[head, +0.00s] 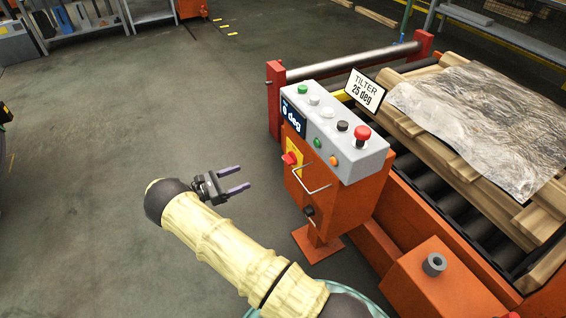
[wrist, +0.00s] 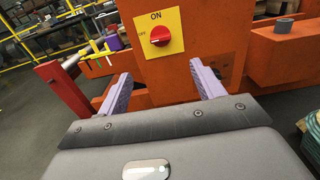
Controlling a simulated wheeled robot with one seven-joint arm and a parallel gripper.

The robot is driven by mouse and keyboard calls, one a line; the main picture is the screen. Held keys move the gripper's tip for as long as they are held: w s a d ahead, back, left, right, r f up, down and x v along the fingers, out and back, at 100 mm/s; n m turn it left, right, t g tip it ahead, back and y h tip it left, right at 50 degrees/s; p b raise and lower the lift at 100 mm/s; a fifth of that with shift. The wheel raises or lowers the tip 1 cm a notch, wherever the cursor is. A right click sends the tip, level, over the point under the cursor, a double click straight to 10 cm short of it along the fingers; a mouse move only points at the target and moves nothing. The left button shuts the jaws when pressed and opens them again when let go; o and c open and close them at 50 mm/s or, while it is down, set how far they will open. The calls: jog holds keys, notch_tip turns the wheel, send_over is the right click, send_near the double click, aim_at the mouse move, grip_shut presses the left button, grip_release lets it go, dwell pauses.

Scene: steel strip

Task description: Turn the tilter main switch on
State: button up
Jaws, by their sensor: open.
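The main switch is a red rotary knob (wrist: 159,36) on a yellow plate (wrist: 174,48), with ON at the top and OFF at the left. Its grip lies roughly level, seemingly towards OFF. In the head view the knob (head: 289,158) is on the left face of the orange control pedestal (head: 335,199). My gripper (head: 244,178) is open and empty, left of the knob and apart from it. In the wrist view the gripper's (wrist: 160,72) two purple fingers point at the pedestal, with the knob above and between them.
A grey panel (head: 345,153) with buttons, a red mushroom button (head: 361,135) and a display reading 0 deg tops the pedestal. The tilter's roller bed (head: 468,222) is behind.

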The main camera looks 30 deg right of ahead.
aim_at(285, 161)
jog(key=d, duration=0.5)
jog(key=d+b, duration=0.1)
jog(key=d, duration=1.1)
jog(key=shift+w+d+b, duration=0.15)
jog(key=shift+w+b, duration=0.15)
jog(key=c, duration=1)
